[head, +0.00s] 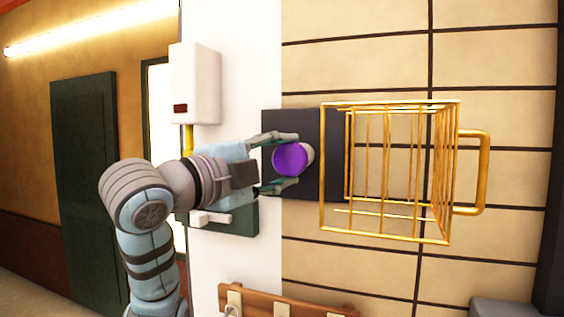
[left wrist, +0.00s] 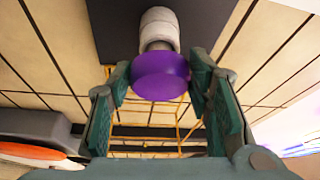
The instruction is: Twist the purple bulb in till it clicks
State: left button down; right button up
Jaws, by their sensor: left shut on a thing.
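The purple bulb (head: 289,159) is round and sits at the end of a whitish socket (head: 309,154) on a dark square panel (head: 328,180). My left gripper (head: 288,161) reaches in from the left, with one finger above the bulb and one below, shut on it. In the left wrist view the bulb (left wrist: 160,76) is between the green-padded fingers, in line with the pale socket (left wrist: 159,27). Its seating in the socket cannot be judged. My right gripper is not in view.
A golden wire cage (head: 458,150) with a handle stands close to the right of the bulb, in front of the tiled wall. A white box (head: 196,82) is on the wall above my left arm. A wooden hook rail (head: 288,299) is low in the middle.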

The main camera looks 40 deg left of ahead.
pick_arm(q)
jog(key=shift+w, duration=0.15)
dwell(0.3)
jog(key=m+g, duration=0.1)
jog(key=m, duration=0.1)
jog(key=shift+r+m, duration=0.15)
jog(key=shift+m, duration=0.25)
jog(key=shift+m+g, duration=0.5)
jog(key=shift+m, duration=0.5)
jog(key=shift+f, duration=0.2)
jog(key=c, duration=0.7)
grip_release()
jog(key=shift+a, duration=0.1)
jog(key=shift+c, duration=0.2)
jog(key=shift+o, duration=0.2)
jog(key=o, duration=0.6)
jog(key=shift+r, duration=0.1)
